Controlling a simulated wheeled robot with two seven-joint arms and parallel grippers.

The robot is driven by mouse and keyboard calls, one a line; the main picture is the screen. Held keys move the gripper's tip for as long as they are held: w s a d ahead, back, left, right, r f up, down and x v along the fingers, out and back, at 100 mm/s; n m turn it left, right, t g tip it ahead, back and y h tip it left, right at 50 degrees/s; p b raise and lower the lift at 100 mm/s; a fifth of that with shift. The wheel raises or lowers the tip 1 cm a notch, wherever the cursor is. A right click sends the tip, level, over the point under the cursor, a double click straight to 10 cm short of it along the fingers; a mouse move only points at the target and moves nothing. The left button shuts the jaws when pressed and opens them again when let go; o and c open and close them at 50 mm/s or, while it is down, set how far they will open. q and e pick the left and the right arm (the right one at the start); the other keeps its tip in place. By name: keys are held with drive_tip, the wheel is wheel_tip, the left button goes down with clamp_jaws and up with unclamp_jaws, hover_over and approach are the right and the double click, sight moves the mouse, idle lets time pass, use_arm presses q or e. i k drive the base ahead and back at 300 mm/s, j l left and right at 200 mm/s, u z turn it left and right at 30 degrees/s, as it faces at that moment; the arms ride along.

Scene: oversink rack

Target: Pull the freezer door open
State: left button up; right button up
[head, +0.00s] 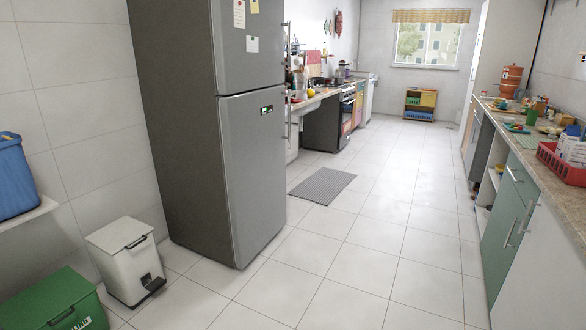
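A tall grey fridge-freezer (175,110) stands left of centre in the head view, its front turned to the right. It has an upper door (250,60) and a larger lower door (250,180), and both look shut. A small display with green digits (267,109) is on the lower door. Thin vertical bar handles run along the right edges of the doors, an upper handle (288,50) and a lower handle (289,118). Which door is the freezer's I cannot tell. Neither of my grippers is in view.
A white pedal bin (125,258), a green box (52,302) and a blue container (12,177) are left of the fridge. A grey mat (322,185) lies beyond it. Counters with green cabinets (510,220) line the right. The tiled floor (330,245) before the fridge is clear.

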sight(248, 35)
drive_tip(key=i+u, duration=0.1)
drive_tip(key=i, duration=2.65)
